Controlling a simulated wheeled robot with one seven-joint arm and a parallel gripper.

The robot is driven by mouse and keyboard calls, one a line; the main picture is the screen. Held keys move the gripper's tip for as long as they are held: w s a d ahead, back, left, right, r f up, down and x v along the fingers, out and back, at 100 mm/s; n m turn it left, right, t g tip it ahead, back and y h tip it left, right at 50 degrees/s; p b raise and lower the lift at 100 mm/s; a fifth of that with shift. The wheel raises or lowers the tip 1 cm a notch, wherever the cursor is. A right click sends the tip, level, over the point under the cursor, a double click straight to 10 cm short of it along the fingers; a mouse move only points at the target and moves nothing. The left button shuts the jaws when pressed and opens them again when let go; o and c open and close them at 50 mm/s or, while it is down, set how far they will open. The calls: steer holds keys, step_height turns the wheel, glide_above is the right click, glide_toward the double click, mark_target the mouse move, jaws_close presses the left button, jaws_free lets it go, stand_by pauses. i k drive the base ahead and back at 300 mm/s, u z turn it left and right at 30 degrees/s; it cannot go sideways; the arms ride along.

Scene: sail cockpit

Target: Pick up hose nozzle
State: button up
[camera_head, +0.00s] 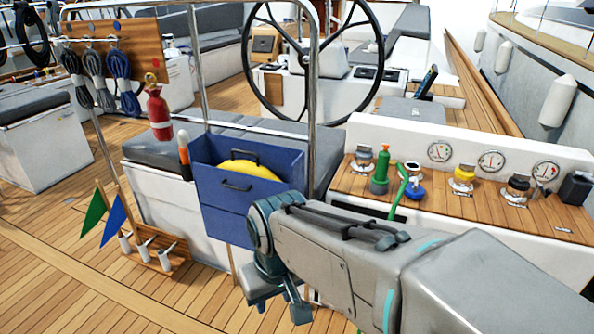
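A green upright piece (383,163), shaped like a nozzle, stands in a darker green round base on the wooden top of the white console. I take it to be the hose nozzle, but it is small in view. My arm reaches in from the lower right and bends down near the blue drawer box. The arm's far end is mostly hidden behind its own links, and my gripper cannot be made out clearly. Nothing is seen held.
The console top (433,180) also carries a blue-and-white fitting, a yellow-topped fitting (464,177), a dark one (517,188) and a black box (575,188). Gauges line its back. An open blue drawer box (247,191) with something yellow stands left. Steel rails and a steering wheel rise behind.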

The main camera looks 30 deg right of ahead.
mark_target(381, 178)
steer(key=z, duration=0.9)
steer(key=i, duration=1.05)
steer(key=z, duration=0.2)
